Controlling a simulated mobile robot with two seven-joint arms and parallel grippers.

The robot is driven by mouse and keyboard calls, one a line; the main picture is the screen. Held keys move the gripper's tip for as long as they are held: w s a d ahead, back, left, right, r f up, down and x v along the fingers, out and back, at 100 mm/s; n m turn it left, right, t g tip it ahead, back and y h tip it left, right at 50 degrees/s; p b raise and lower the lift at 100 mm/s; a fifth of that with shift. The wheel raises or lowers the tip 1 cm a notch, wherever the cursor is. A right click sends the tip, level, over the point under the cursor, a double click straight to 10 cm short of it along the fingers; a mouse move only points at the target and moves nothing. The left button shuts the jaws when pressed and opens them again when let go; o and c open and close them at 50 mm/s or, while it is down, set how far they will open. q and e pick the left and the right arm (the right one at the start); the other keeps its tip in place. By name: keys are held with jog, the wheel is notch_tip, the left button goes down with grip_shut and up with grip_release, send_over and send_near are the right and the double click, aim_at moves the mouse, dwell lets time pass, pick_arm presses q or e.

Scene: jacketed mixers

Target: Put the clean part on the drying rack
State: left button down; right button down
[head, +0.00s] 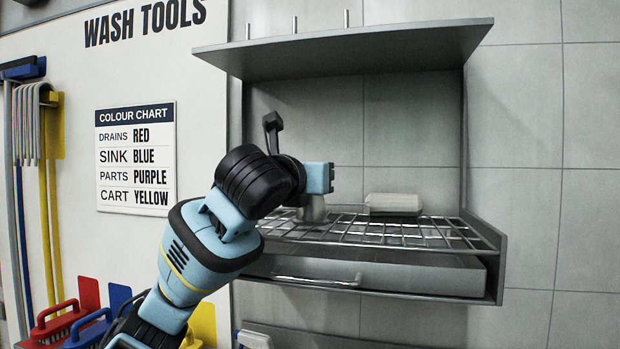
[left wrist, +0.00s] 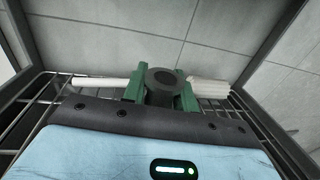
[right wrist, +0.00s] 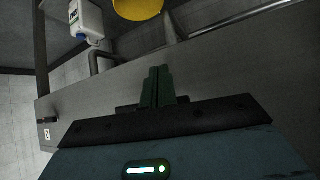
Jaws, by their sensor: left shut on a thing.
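My left gripper (left wrist: 161,98) is shut on a dark grey round part (left wrist: 164,79) with a hole in its end, held between green fingers. In the head view the grey part (head: 312,209) shows below my gripper's light blue body, at the left of the wire drying rack (head: 420,232). It appears at the rack's surface, but I cannot tell whether it touches the wires. The fingers are hidden in the head view. My right gripper (right wrist: 157,88) shows only in its own wrist view, with its green fingers together and nothing visible between them.
A pale block (head: 393,203) lies on the rack to the right of the part. A grey shelf (head: 350,48) with upright pegs hangs above. A tray (head: 365,272) sits below the wires. The rack's right front is clear.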

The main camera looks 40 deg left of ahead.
pick_arm(q)
jog(key=shift+s+d, duration=0.1)
jog(key=shift+s, duration=0.05)
jog(key=shift+d, duration=0.3)
jog(key=c, duration=1.1)
grip_release()
jog(key=shift+f, duration=0.2)
jog(key=shift+r, duration=0.15)
jog(key=shift+s, duration=0.25)
jog(key=v, duration=1)
jog(key=shift+d, duration=0.1)
jog(key=shift+s+d, duration=0.2)
jog(key=shift+s, duration=0.45)
